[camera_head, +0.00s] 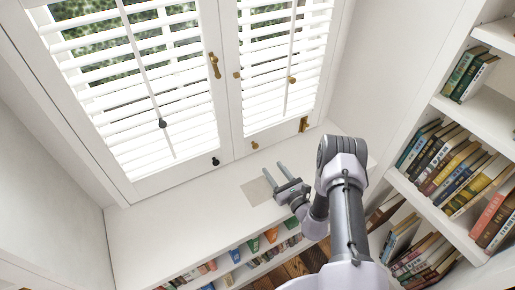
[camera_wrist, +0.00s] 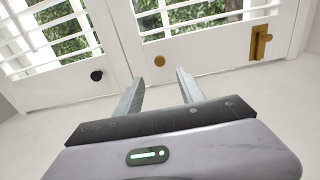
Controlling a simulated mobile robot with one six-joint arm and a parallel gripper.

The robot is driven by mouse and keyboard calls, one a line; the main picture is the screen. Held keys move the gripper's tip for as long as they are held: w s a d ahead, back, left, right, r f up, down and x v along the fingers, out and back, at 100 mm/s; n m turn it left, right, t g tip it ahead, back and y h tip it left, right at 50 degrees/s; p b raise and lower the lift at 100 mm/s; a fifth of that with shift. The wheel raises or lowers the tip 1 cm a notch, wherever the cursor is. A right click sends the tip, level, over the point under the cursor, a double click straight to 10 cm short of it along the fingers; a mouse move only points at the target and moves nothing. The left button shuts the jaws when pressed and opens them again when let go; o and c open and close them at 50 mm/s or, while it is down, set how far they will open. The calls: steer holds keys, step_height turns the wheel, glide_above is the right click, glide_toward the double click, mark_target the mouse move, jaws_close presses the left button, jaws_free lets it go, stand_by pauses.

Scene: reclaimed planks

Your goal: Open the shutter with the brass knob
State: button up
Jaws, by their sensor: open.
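Two white louvred shutters, left (camera_head: 185,174) and right (camera_head: 236,118), stand side by side and look closed in the window frame. The brass knob (camera_head: 254,145) is low on the right shutter; in the wrist view it (camera_wrist: 159,61) shows between and beyond my fingertips. A black knob (camera_head: 215,161) sits low on the left shutter and also shows in the wrist view (camera_wrist: 96,76). My gripper (camera_head: 276,173) is open and empty, pointing towards the shutters above the white ledge, apart from the brass knob. In the wrist view, its fingers (camera_wrist: 159,78) straddle the line to the knob.
A brass handle (camera_head: 214,65) is at the middle stile and a brass latch (camera_head: 304,124) at the right shutter's lower right. The white ledge (camera_head: 165,225) is mostly clear. A bookcase (camera_head: 432,203) with books stands right; more books are under the ledge.

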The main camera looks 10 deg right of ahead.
mark_target(256, 147)
steer(key=b+x, duration=0.3)
steer(key=x, duration=1)
